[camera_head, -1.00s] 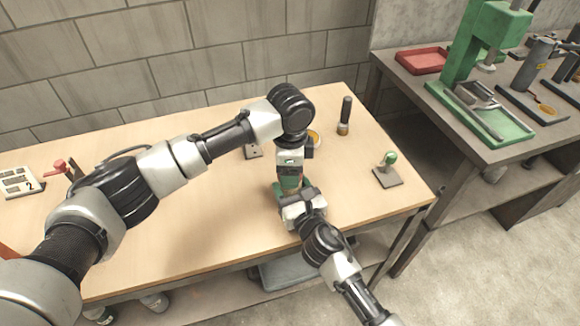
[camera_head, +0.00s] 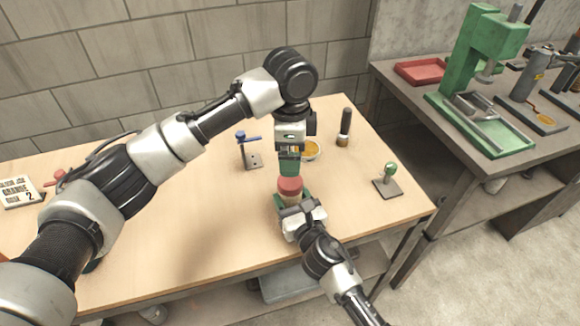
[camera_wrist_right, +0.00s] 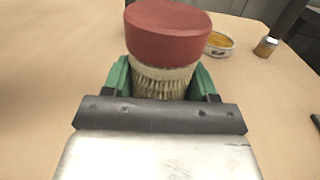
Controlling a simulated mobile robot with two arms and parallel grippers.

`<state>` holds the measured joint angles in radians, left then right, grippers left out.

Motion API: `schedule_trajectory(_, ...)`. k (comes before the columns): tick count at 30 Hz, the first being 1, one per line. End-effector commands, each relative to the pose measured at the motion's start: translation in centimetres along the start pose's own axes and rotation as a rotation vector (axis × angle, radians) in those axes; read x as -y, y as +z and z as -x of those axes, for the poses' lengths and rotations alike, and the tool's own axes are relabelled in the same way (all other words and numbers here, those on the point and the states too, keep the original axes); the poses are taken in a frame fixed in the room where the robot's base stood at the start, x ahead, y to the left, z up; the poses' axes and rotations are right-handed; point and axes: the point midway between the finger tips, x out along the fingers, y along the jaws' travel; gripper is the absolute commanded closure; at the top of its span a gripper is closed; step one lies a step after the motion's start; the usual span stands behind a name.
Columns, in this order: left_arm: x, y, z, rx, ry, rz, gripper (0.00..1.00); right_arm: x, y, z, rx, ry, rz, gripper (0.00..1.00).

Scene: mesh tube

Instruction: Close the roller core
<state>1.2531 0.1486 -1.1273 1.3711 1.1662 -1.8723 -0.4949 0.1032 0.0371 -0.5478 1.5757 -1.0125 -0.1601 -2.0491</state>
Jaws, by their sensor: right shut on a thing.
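The roller core (camera_wrist_right: 163,82) is a pale tube with a bristly, mesh-like wall, upright in the right wrist view. A thick red cap (camera_wrist_right: 168,32) sits on its top; the cap also shows in the head view (camera_head: 290,186). My right gripper (camera_head: 291,203) is shut on the core, with green fingers on both sides of it in the wrist view. My left gripper (camera_head: 289,166) points down just above the red cap, apart from it. Its green fingers are too small to tell open from shut. The core's lower part is hidden by my right gripper.
Behind stand a blue-handled clamp (camera_head: 250,150), a dish with yellow contents (camera_head: 312,150) and a black-handled tool (camera_head: 345,128). A green-knobbed stand (camera_head: 388,180) is at right. The table's left middle is clear.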

Motion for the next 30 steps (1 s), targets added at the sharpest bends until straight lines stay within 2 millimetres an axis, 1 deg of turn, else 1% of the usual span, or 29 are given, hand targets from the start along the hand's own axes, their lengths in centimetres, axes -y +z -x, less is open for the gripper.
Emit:
schedule_trajectory(1,0.0,0.0,0.9,0.0,-0.002,-0.001,0.1,0.0,0.0,0.0,0.0,0.0,0.0,1.0)
schedule_trajectory(3,0.0,-0.1,1.8,-0.001,-0.001,-0.001,0.1,0.0,0.0,0.0,0.0,0.0,0.0,1.0)
schedule_trajectory(6,0.0,0.0,2.6,0.001,0.001,0.0,0.1,0.0,0.0,0.0,0.0,0.0,0.0,1.0)
schedule_trajectory(9,0.0,0.0,3.0,0.001,0.001,0.0,0.1,0.0,0.0,0.0,0.0,0.0,0.0,1.0)
schedule_trajectory(16,0.0,0.0,3.0,0.001,0.001,0.0,0.1,0.0,0.0,0.0,0.0,0.0,0.0,1.0)
schedule_trajectory(17,0.0,0.0,3.0,0.001,0.001,0.0,0.1,0.0,0.0,0.0,0.0,0.0,0.0,0.41)
schedule_trajectory(21,0.0,0.0,3.0,0.001,0.001,0.0,0.1,0.0,0.0,0.0,0.0,0.0,0.0,0.19)
schedule_trajectory(22,0.0,0.0,3.0,0.001,0.001,0.0,0.1,0.0,0.0,0.0,0.0,0.0,0.0,0.15)
schedule_trajectory(23,0.0,0.0,3.0,0.001,0.001,0.0,0.1,0.0,0.0,0.0,0.0,0.0,0.0,0.12)
schedule_trajectory(30,0.0,0.0,3.0,0.001,0.001,0.0,0.1,0.0,0.0,0.0,0.0,0.0,0.0,0.12)
